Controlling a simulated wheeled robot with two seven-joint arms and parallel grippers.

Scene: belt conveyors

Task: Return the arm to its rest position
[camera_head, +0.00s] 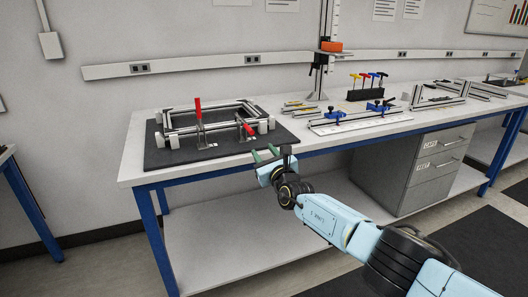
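My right arm comes in from the lower right, light blue with dark joints. My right gripper (264,153) is in front of the workbench (225,165), near its front edge. Its two greenish fingers look spread apart, and nothing shows between them. My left arm and gripper are not in view.
On the bench, a metal frame fixture with red-handled clamps (198,122) stands on a dark mat (165,157). Right of it are a rail with blue clamps (360,120), a black holder with coloured-handled tools (366,94) and aluminium profiles (437,102). A grey drawer cabinet (425,172) stands underneath.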

